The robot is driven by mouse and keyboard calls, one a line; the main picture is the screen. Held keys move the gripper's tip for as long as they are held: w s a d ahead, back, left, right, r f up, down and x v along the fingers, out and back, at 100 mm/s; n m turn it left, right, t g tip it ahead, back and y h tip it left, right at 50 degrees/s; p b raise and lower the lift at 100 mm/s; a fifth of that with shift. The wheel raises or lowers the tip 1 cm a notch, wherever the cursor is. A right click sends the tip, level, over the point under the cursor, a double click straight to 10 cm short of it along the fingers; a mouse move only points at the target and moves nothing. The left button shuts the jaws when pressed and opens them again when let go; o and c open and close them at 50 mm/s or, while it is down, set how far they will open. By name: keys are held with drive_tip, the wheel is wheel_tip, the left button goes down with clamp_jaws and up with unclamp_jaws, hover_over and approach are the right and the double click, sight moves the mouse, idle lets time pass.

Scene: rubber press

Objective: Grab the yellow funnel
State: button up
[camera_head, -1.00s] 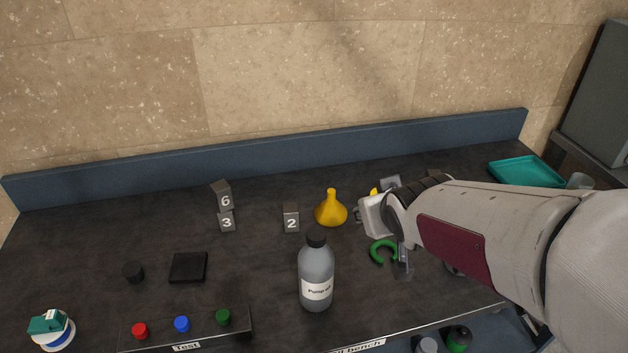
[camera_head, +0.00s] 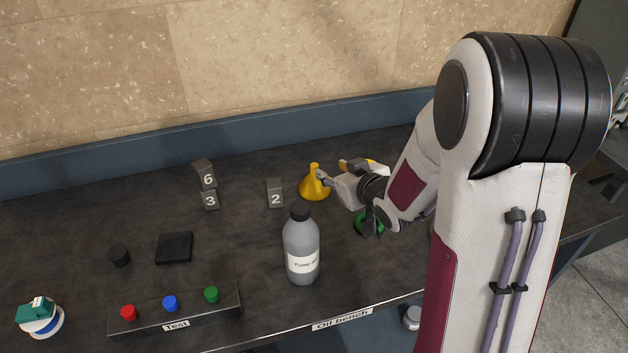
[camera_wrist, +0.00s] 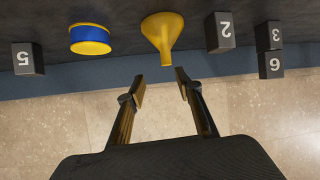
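The yellow funnel (camera_head: 314,184) stands wide end down on the dark bench, to the right of the block marked 2, with its spout up. In the wrist view the funnel (camera_wrist: 163,35) appears upside down, its spout pointing toward the space between my fingertips. My gripper (camera_wrist: 160,86) is open and empty, its two fingers spread to either side of the spout's line. In the head view my gripper (camera_head: 325,179) is at the funnel's right side, close to it. Whether a finger touches the funnel cannot be told.
A grey bottle (camera_head: 301,250) stands in front of the funnel. Number blocks 2 (camera_head: 275,194), 3 (camera_head: 210,200) and 6 (camera_head: 204,174) are to the left. A blue and yellow round object (camera_wrist: 90,39) and block 5 (camera_wrist: 27,58) show in the wrist view. A green ring (camera_head: 368,224) lies below my gripper.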

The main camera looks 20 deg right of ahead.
sight(314, 177)
drive_tip(key=shift+w+a+f+t+y, duration=0.15)
drive_tip(key=shift+w+f+y, duration=0.1)
drive_tip(key=shift+f, duration=0.2)
drive_tip(key=shift+w+a+f+t+y, duration=0.1)
drive_tip(key=shift+w+a+f+y, duration=0.1)
drive_tip(key=shift+f, duration=0.3)
drive_tip(key=shift+w+a+f+t+y, duration=0.15)
drive_tip(key=shift+f+y, duration=0.1)
drive_tip(key=shift+f, duration=0.2)
drive_tip(key=shift+w, duration=0.1)
drive_tip(key=shift+x, duration=1.2)
drive_tip(key=shift+f, duration=0.1)
drive_tip(key=shift+x, duration=2.6)
drive_tip(key=shift+f, duration=0.1)
clamp_jaws()
